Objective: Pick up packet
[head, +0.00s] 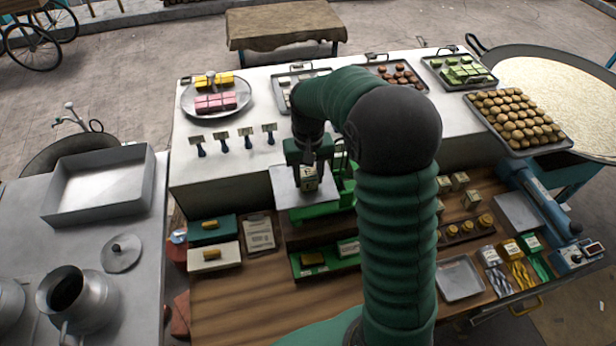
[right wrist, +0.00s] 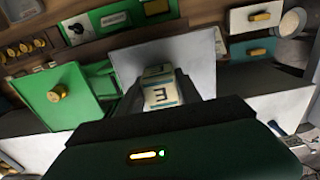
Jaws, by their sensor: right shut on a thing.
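A small cream packet (head: 310,184) with dark print is between the fingers of my right gripper (head: 309,172). The right gripper points down and is shut on it. In the right wrist view the packet (right wrist: 161,92) shows a dark mark on its near face, with a finger at each side. The packet is over the grey metal plate (head: 287,194) of the green weighing scale (head: 305,214); I cannot tell whether it touches the plate. Similar packets (head: 460,179) stand on the wooden shelf to the right, partly hidden by my right arm. My left gripper is not in view.
Trays of sweets (head: 459,71) and a round plate of pink and yellow sweets (head: 216,97) are on the white counter. Small boxes (head: 211,255) and an empty metal tray (head: 460,280) are on the lower wooden surface. The wood at front left is clear.

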